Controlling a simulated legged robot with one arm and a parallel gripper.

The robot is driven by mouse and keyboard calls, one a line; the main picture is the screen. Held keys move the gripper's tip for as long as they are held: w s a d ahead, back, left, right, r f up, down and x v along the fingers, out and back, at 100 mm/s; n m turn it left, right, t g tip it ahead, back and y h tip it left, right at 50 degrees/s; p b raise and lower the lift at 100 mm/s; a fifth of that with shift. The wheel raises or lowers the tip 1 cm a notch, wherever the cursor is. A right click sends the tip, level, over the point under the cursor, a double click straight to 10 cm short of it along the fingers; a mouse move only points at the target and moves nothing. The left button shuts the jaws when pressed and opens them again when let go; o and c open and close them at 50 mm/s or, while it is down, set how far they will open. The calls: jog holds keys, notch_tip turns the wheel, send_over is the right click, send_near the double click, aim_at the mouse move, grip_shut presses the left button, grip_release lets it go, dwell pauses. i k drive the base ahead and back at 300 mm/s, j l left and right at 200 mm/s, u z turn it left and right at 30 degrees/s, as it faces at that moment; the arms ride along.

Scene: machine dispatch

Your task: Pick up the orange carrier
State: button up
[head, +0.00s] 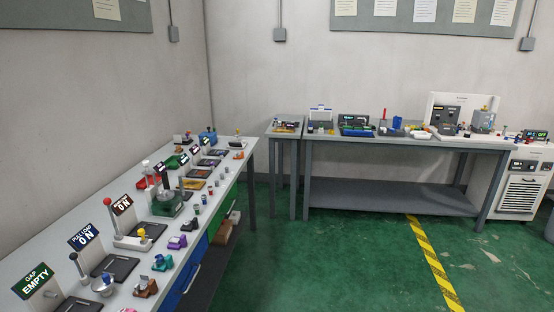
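Several small coloured carriers stand along the front edge of the left bench (85,222). A small orange piece (238,156) sits near the bench's far end and may be the orange carrier; it is too small to tell. A rust-brown piece (146,288) stands close by at the near end, with a teal one (162,263) and a purple one (177,242) behind it. My gripper is not in view.
Lever stations with signs, such as "GAP EMPTY" (36,281), line the left bench. A small table (285,125) and a long back bench (400,144) hold more items. A white machine (523,185) stands right. Green floor (330,255) is open, with a yellow-black stripe (432,262).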

aim_at(237, 156)
jog(key=i+l+z, duration=0.2)
jog(key=i, duration=1.6)
jog(key=i+l+u, duration=0.1)
jog(key=i+u, duration=0.3)
jog(key=i, duration=0.15)
jog(key=i+l+u, duration=0.25)
jog(key=i+u, duration=0.2)
jog(key=i+l+u, duration=0.85)
jog(key=l, duration=0.25)
jog(key=i, duration=0.1)
